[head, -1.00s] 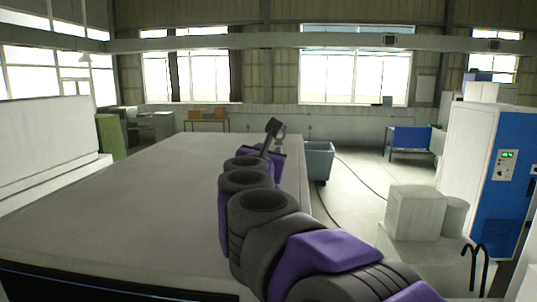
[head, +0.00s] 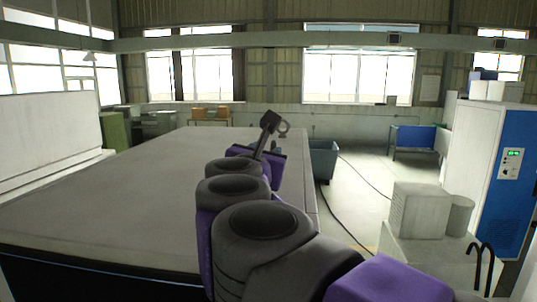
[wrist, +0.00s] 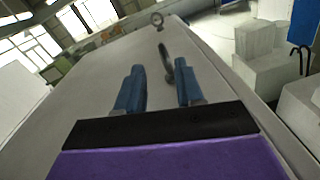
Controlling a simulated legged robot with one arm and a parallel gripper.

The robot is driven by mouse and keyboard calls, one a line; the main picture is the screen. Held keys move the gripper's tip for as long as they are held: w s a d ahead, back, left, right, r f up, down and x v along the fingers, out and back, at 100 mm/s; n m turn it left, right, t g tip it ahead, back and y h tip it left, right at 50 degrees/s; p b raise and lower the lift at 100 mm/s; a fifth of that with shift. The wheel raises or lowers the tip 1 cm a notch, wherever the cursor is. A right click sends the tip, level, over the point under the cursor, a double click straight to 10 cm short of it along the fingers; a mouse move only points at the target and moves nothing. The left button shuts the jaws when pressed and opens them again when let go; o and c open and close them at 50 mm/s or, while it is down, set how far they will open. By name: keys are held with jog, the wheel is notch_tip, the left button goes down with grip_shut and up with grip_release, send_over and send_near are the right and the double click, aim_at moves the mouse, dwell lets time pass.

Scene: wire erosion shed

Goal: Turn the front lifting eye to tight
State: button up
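My gripper (wrist: 159,68) shows in the wrist view with its two blue fingers spread apart and nothing clamped between them. A grey lifting eye (wrist: 166,62) stands up from the flat pale top just beyond the fingers. It appears nearly edge-on, between the fingertips in the picture and closer to the right one. I cannot tell whether it touches that finger. A second ring-shaped eye (wrist: 157,19) stands farther away near the far end. In the head view a grey ring (head: 284,128) shows beside the dark end of my arm.
The long grey block top (head: 110,195) is otherwise clear. A white box (head: 420,210), a cylinder (head: 460,216) and a blue-and-white cabinet (head: 508,165) stand on the right. A cable crosses the open floor.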

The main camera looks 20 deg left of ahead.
jog(key=s, duration=0.2)
jog(key=s+d+b, duration=0.1)
jog(key=s, duration=0.5)
jog(key=shift+s+d+b, duration=0.2)
jog(key=shift+s+b, duration=0.05)
jog(key=shift+b, duration=0.05)
